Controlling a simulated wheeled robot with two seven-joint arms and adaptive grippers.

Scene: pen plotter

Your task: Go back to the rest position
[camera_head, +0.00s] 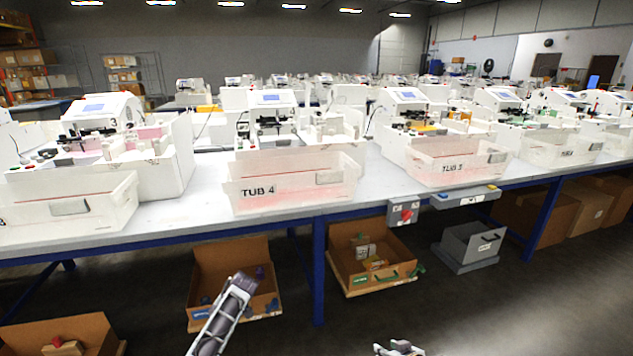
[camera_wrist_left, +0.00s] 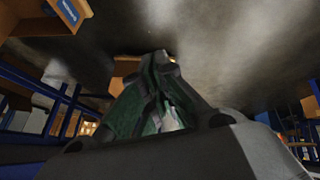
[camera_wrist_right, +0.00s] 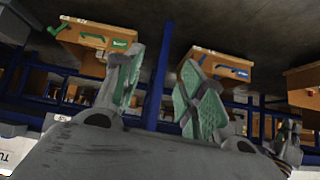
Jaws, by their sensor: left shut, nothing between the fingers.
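My left gripper (camera_wrist_left: 160,60) points away from its wrist camera with its fingers brought together at the tips, and nothing shows between them. A grey part of my left arm rises from the bottom of the head view, in front of the table's lower side. My right gripper (camera_wrist_right: 163,65) shows its two green-padded fingers spread apart, with nothing between them. Only a small piece of my right arm shows at the bottom edge of the head view. Both arms are on the near side of the table, below its top.
A long white table (camera_head: 345,203) with blue legs crosses the view. Tub 4 (camera_head: 290,194) and tub 5 (camera_head: 455,174) stand near its front edge, before white machines. Open cardboard boxes (camera_head: 345,285) and a grey bin (camera_head: 465,262) sit below. The floor at right front is clear.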

